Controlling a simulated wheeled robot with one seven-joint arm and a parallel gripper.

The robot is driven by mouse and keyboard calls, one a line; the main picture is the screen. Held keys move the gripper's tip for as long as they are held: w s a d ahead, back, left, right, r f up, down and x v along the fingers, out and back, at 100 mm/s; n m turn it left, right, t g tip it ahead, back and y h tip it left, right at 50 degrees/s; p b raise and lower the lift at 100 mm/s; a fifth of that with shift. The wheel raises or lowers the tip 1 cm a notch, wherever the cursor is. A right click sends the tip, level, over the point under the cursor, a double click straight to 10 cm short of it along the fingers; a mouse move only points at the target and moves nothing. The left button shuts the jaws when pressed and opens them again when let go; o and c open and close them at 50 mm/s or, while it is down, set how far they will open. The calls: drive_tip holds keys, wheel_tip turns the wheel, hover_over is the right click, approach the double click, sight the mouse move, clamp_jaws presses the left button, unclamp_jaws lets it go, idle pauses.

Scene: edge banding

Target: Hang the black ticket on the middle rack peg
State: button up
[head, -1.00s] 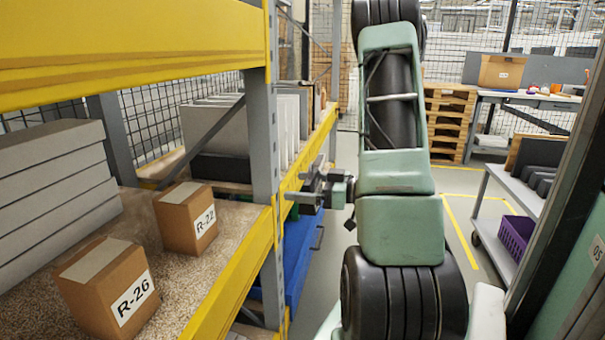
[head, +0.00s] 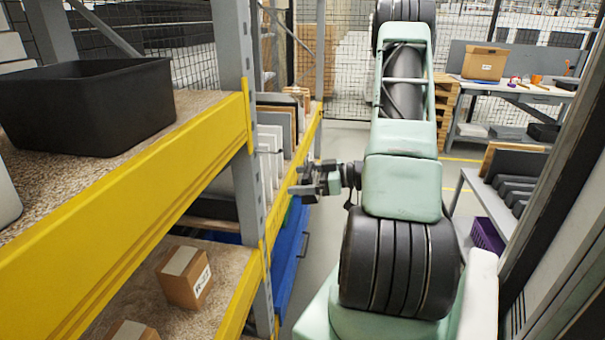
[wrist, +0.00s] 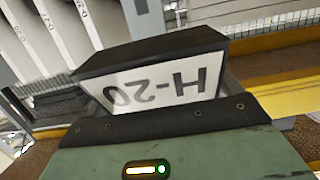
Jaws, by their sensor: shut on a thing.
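In the wrist view a black piece (wrist: 150,50) with a white face lettered H-20, upside down in the picture, sits between the fingers of my gripper (wrist: 150,85). I take it for the black ticket. My gripper is shut on it. In the head view my gripper (head: 312,180) is beside the shelf rack's yellow beam, over the aisle; the ticket is too small to make out there. I cannot make out the middle rack peg for certain in either view.
The shelf rack's grey post (head: 240,110) and yellow beam (head: 130,200) stand left of my arm. A black bin (head: 90,105) is on the upper shelf, a carton (head: 185,277) below. White panels (head: 270,150) stand beyond the post. A grey cart (head: 510,200) is at right.

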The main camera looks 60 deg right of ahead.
drive_tip(key=r+p, duration=0.1)
drive_tip(key=d+r+p, duration=0.1)
drive_tip(key=shift+r, duration=0.4)
drive_tip(key=shift+d+r+p, duration=0.15)
drive_tip(key=shift+d+p, duration=0.25)
drive_tip(key=shift+p, duration=0.2)
drive_tip(key=b, duration=0.3)
approach(257, 170)
drive_tip(key=shift+r+x, duration=0.15)
drive_tip(key=shift+x, duration=0.75)
drive_tip(key=shift+r+x, duration=0.2)
drive_tip(key=shift+x, duration=0.7)
drive_tip(key=shift+r+x, duration=0.15)
drive_tip(key=shift+x, duration=0.75)
drive_tip(key=shift+w+a+f, duration=0.35)
drive_tip(key=shift+w+f, duration=0.15)
drive_tip(key=shift+w, duration=0.2)
drive_tip(key=o, duration=0.7)
